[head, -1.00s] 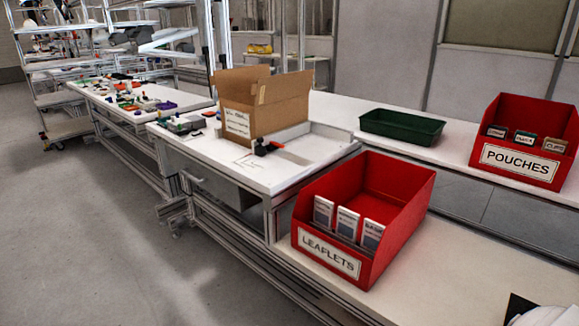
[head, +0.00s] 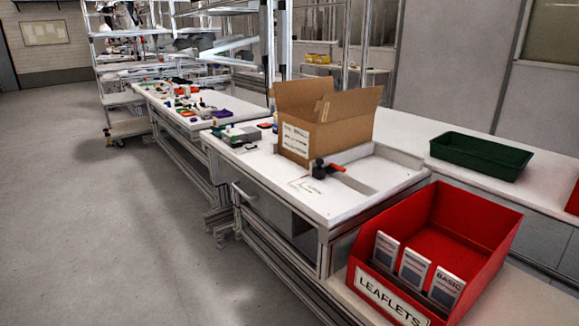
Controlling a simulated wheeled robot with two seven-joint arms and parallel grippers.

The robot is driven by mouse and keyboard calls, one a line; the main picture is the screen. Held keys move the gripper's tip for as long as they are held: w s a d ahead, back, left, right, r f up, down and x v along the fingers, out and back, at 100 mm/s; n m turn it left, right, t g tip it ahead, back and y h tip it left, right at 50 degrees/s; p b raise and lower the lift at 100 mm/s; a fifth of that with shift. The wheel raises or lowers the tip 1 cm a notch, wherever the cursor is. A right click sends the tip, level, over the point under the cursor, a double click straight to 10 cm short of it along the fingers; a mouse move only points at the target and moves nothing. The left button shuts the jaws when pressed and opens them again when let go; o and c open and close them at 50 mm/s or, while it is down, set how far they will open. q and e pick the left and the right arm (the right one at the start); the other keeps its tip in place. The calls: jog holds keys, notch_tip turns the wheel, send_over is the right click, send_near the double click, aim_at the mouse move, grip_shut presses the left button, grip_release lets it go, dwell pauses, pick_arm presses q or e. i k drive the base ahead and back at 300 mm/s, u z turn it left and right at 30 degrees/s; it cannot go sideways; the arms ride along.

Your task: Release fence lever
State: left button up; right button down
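A small lever with a red-orange handle and a dark body (head: 322,168) sits on the white workbench (head: 345,205), in front of an open cardboard box (head: 325,122). A pale raised fence (head: 372,153) runs along the bench beside the box and lever. The lever is small in the head view, and I cannot tell its exact position. Neither of my grippers shows in the head view.
A red LEAFLETS bin (head: 440,250) stands at the front right, and a green tray (head: 480,156) lies behind it. Another bench (head: 215,120) with small parts extends to the back left. Open grey floor (head: 110,230) fills the left side.

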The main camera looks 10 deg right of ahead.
aim_at(333, 165)
jog(key=u, duration=0.25)
jog(key=i, duration=1.45)
jog(key=z, duration=0.7)
